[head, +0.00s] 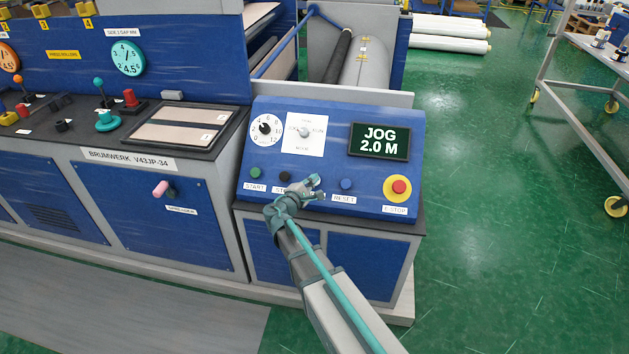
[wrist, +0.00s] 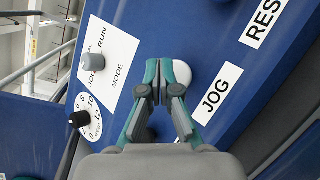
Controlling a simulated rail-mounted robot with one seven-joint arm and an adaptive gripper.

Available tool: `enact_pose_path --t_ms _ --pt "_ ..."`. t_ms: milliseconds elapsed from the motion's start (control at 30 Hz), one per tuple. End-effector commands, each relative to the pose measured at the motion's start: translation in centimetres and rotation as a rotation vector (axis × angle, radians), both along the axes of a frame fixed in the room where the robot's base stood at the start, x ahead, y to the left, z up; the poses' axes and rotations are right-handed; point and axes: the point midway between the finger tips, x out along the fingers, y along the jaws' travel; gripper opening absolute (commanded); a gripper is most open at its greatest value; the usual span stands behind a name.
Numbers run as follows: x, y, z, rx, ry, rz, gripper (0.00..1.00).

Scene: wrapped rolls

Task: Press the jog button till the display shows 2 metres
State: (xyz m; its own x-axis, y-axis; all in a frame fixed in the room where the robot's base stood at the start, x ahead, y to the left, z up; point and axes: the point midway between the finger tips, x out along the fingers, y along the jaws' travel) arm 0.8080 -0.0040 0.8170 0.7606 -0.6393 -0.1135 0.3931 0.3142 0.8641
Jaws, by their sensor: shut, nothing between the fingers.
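The display (head: 379,141) on the sloped blue control panel (head: 338,115) reads "JOG 2.0 M". My gripper (head: 314,182) is shut and empty, low over the panel between the black button and the blue RESET button. In the wrist view, my gripper's fingertips (wrist: 159,65) are together beside a round white button (wrist: 184,74), partly covering it. This button sits by the JOG label (wrist: 216,94). I cannot tell whether the fingertips touch it. In the head view, my gripper hides the jog button.
A green START button (head: 256,171), a black button (head: 284,176), a blue RESET button (head: 346,184) and a red E-STOP (head: 398,187) line the panel's lower edge. The mode switch (head: 304,132) and a dial (head: 265,129) are above. Open green floor lies right.

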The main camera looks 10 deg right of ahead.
Motion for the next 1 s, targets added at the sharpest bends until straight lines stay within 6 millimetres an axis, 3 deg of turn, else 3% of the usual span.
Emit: enact_pose_path --t_ms 267,733,1000 --pt "-0.4 0.2 0.6 0.000 -0.001 0.000 0.00" --pt "-2.8 1.1 3.6 0.000 -0.001 0.000 0.00" --pt "-3.0 1.2 3.8 0.000 0.000 0.000 0.00"
